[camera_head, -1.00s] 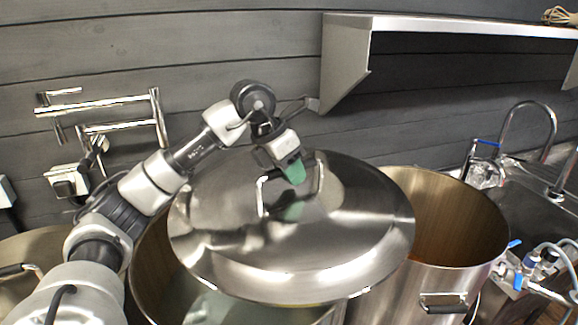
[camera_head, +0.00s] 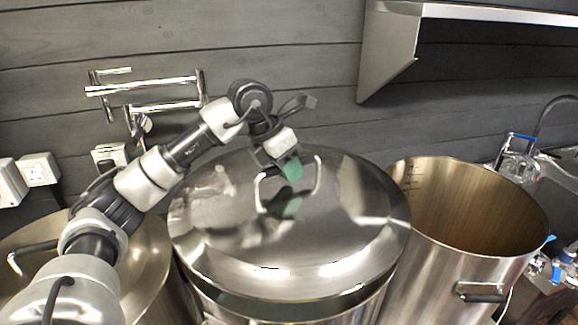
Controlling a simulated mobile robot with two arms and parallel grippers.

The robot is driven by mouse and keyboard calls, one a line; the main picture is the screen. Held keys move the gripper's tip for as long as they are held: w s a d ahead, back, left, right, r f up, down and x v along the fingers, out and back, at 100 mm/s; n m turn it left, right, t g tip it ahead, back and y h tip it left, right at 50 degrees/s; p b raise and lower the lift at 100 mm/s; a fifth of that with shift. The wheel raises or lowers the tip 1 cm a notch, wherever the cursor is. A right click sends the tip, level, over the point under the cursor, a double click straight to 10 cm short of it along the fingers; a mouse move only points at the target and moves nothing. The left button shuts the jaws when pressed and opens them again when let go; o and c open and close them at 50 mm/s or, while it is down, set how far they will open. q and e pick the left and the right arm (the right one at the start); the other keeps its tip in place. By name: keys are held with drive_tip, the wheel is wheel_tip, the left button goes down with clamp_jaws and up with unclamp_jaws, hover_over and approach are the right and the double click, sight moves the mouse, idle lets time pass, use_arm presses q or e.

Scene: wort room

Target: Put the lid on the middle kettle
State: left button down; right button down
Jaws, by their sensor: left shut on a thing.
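The lid (camera_head: 300,240) is a broad, shiny steel disc with a loop handle on top. My left gripper (camera_head: 289,172) is shut on the lid's handle. The lid lies over the middle kettle (camera_head: 290,308) and covers almost all of its mouth. The kettle's front wall shows below the lid's near edge, with a dark band between them; I cannot tell whether the lid rests on the rim or hangs just above it. My right gripper is not in view.
An open steel kettle (camera_head: 462,215) stands close on the right. Another kettle (camera_head: 150,255), with a lid-like top, stands at the left behind my arm. A pot-filler tap (camera_head: 150,95) and a steel shelf (camera_head: 395,50) are on the wall; a sink (camera_head: 555,180) is far right.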

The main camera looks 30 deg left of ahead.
sight(288, 185)
use_arm(q)
wheel_tip(288, 185, down, 4)
drive_tip(key=b, duration=0.3)
drive_tip(key=shift+f, duration=0.2)
drive_tip(key=shift+f+b, duration=0.35)
drive_tip(key=shift+f, duration=0.2)
drive_tip(key=c, duration=0.9)
unclamp_jaws()
drive_tip(key=shift+s, duration=0.1)
drive_tip(key=shift+c, duration=0.2)
drive_tip(key=shift+f, duration=0.15)
drive_tip(key=b+v, duration=0.1)
drive_tip(key=v, duration=1)
drive_tip(key=shift+b, duration=0.35)
